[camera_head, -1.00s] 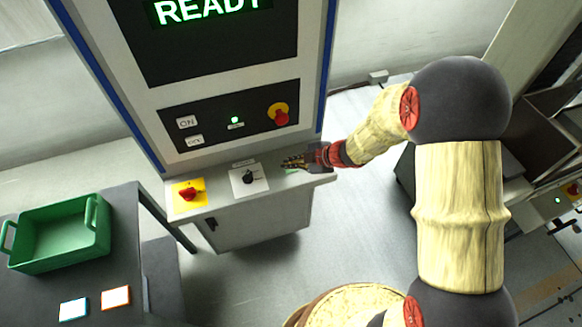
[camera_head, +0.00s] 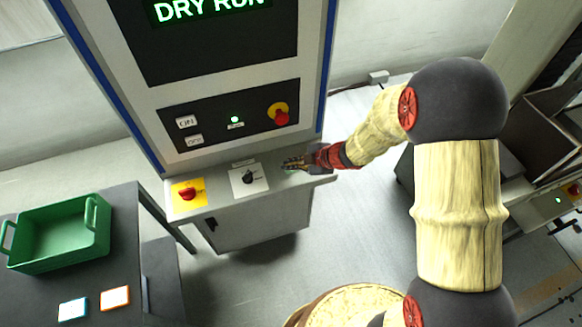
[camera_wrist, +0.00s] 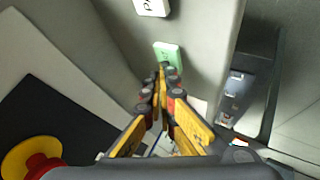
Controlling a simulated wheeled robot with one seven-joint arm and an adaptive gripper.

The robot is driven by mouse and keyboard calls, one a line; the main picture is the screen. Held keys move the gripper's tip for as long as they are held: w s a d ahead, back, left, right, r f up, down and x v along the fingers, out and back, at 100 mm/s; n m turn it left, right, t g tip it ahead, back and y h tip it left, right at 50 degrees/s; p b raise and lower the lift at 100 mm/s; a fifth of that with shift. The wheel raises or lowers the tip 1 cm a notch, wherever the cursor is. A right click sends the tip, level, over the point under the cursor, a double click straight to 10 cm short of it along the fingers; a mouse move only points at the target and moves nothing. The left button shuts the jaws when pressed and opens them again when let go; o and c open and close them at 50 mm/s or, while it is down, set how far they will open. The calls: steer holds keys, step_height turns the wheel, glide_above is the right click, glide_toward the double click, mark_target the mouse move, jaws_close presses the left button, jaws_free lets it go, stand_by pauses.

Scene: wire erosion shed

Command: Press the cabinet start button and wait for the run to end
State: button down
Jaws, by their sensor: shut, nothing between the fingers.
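The cabinet (camera_head: 150,125) stands upright with a dark screen (camera_head: 215,40) that reads "DRY RUN" in green. My gripper (camera_head: 288,164) is shut and empty, at the right part of the cabinet's ledge. In the wrist view my closed fingertips (camera_wrist: 163,70) overlap the lower edge of a green button (camera_wrist: 168,55), touching it or very close; I cannot tell which. The fingers mostly hide this button in the head view.
The ledge also bears a black rotary switch (camera_head: 248,177) and a red switch on yellow (camera_head: 188,194). A red emergency stop (camera_head: 280,116) and a lit green lamp (camera_head: 235,119) sit on the panel above. A green crate (camera_head: 58,235) stands on the dark table at left.

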steer(key=shift+r, duration=0.1)
steer(key=shift+r+p, duration=0.75)
steer(key=shift+p, duration=0.2)
step_height(320, 180, up, 5)
steer(key=p, duration=0.5)
stand_by(0.6)
